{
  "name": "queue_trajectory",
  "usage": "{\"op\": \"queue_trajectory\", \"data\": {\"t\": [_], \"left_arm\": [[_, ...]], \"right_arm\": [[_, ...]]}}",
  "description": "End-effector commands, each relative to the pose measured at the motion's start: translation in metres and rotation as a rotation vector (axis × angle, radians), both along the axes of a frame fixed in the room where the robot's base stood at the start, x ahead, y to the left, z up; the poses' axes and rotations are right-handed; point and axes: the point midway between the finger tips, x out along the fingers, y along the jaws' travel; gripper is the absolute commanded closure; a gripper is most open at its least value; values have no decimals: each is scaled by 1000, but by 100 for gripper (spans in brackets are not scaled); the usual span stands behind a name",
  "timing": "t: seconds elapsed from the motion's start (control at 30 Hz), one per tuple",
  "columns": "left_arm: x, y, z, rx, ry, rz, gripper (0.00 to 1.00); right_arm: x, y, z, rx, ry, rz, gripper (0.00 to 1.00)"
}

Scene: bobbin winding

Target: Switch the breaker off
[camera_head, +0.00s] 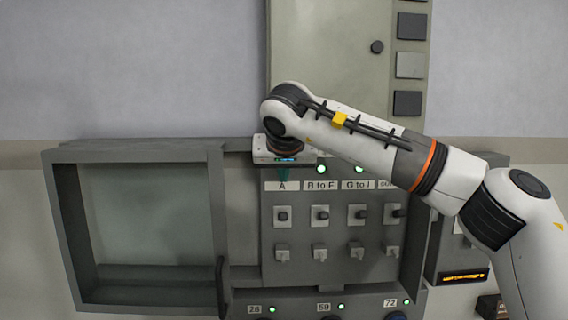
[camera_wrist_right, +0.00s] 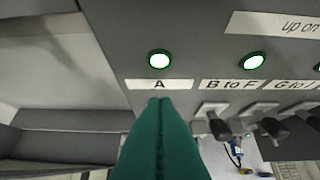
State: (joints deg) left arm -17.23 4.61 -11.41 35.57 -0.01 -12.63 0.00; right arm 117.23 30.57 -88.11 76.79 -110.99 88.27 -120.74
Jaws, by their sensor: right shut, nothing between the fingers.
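The breaker panel (camera_head: 301,233) is a grey board with columns labelled A, B to F, G to I and one partly hidden label. Each column has a dark-knobbed switch, the A one (camera_head: 282,215) at the left, and a small toggle below it. My right gripper (camera_head: 283,174) is in front of the panel just above the A label. In the right wrist view its teal fingers (camera_wrist_right: 166,104) are shut and empty, their tips just below the A label (camera_wrist_right: 159,85), and they hide the A switch. The B to F switch (camera_wrist_right: 218,126) shows right of them. My left gripper is not in view.
Green lamps (camera_wrist_right: 253,60) glow above the labels, and an "up on" label (camera_wrist_right: 275,26) sits above them. An open grey door or frame (camera_head: 66,222) stands out left of the panel. A closed cabinet (camera_head: 320,45) is above. My right arm covers the panel's upper right.

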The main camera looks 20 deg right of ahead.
Motion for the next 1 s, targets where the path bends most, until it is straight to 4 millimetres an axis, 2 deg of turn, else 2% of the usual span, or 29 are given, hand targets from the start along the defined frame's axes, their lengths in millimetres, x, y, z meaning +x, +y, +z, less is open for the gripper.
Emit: {"op": "queue_trajectory", "data": {"t": [0.2,0.5,1.0], "left_arm": [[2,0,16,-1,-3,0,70],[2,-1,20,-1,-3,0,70],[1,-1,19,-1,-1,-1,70]], "right_arm": [[34,-10,-32,0,3,-1,100],[16,-5,-63,0,1,1,100],[13,-4,-68,1,-2,0,100]]}}
